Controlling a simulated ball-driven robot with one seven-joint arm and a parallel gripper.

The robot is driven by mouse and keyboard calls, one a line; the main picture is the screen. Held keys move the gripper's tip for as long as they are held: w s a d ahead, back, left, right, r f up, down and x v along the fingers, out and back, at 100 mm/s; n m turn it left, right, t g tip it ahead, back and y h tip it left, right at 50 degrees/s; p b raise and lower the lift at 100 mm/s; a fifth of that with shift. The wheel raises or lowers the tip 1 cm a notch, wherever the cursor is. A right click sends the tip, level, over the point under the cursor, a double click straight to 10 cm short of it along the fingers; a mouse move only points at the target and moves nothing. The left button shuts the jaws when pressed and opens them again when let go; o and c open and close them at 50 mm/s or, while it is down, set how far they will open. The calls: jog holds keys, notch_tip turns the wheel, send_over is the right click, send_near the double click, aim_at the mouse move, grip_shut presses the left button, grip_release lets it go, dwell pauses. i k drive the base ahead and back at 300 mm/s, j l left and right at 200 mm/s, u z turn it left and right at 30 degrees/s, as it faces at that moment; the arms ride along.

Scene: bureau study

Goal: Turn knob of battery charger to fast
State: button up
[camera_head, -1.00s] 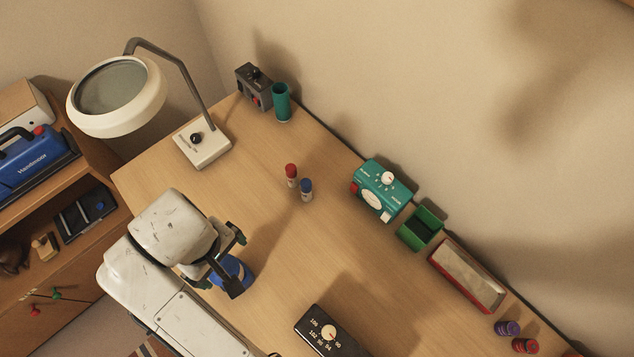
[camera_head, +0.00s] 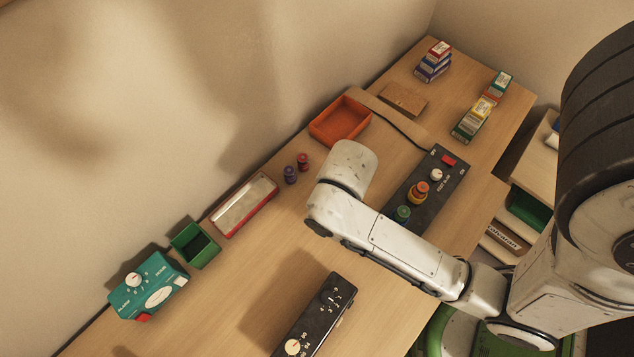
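A long black panel (camera_head: 423,202) with a cable lies on the desk, right of centre. It has a red switch, a small white knob (camera_head: 436,174) with lettering too small to read surely, and several coloured round parts. It may be the battery charger; I cannot confirm this. The knob's setting cannot be read. My arm's white end link (camera_head: 348,165) is left of the panel, above the desk, and the forearm crosses the panel's near end. My gripper's fingers are hidden, so what they do cannot be seen.
A teal device (camera_head: 150,285) with a white dial, a green bin (camera_head: 194,245) and a red-rimmed tray (camera_head: 244,205) stand along the wall. An orange tray (camera_head: 341,121) is farther back. A black dial box (camera_head: 315,316) stands at the front. Small boxes (camera_head: 432,61) are stacked at the far end.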

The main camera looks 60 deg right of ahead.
aim_at(436, 174)
jog(key=k+l+z, duration=0.2)
jog(key=k, duration=0.3)
jog(key=k+l+z, duration=0.15)
jog(key=k, duration=0.3)
jog(key=k+l+z, duration=0.2)
jog(key=k+l, duration=0.15)
jog(key=k, duration=0.1)
